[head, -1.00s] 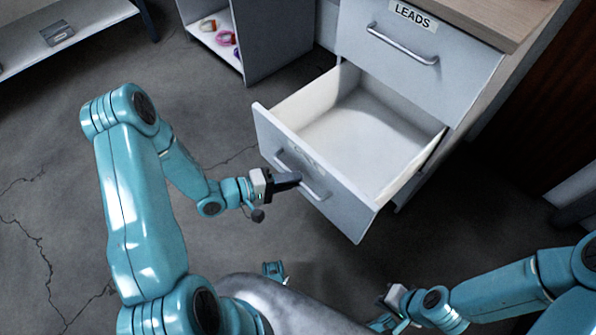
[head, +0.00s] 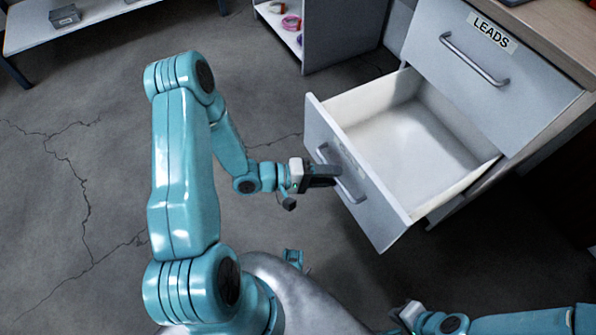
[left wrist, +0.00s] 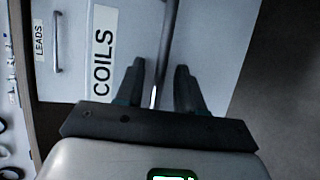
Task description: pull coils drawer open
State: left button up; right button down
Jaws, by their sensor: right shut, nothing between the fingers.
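The coils drawer (head: 352,188) is the lower drawer of the grey cabinet. It stands pulled well out, and its white inside looks empty. Its bar handle (head: 352,190) is on the front; the left wrist view shows the handle (left wrist: 168,45) beside the COILS label (left wrist: 103,50). My left gripper (head: 328,175) is at the handle. Its fingers (left wrist: 160,88) are open, one on each side of the bar, with gaps showing. My right gripper (head: 404,316) is low at the bottom of the head view, shut and empty, away from the drawer, its fingertips hard to make out.
The shut LEADS drawer (head: 488,60) is above, under a wooden top (head: 560,35). A shelf unit (head: 335,40) with colored rings (head: 291,22) stands behind. A low white shelf (head: 100,12) holds a grey box (head: 65,15). The cracked floor at left is clear.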

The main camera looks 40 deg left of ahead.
pick_arm(q)
jog(key=p+v, duration=0.3)
jog(key=v, duration=1.3)
jog(key=shift+p, duration=0.4)
jog(key=shift+s+a, duration=0.1)
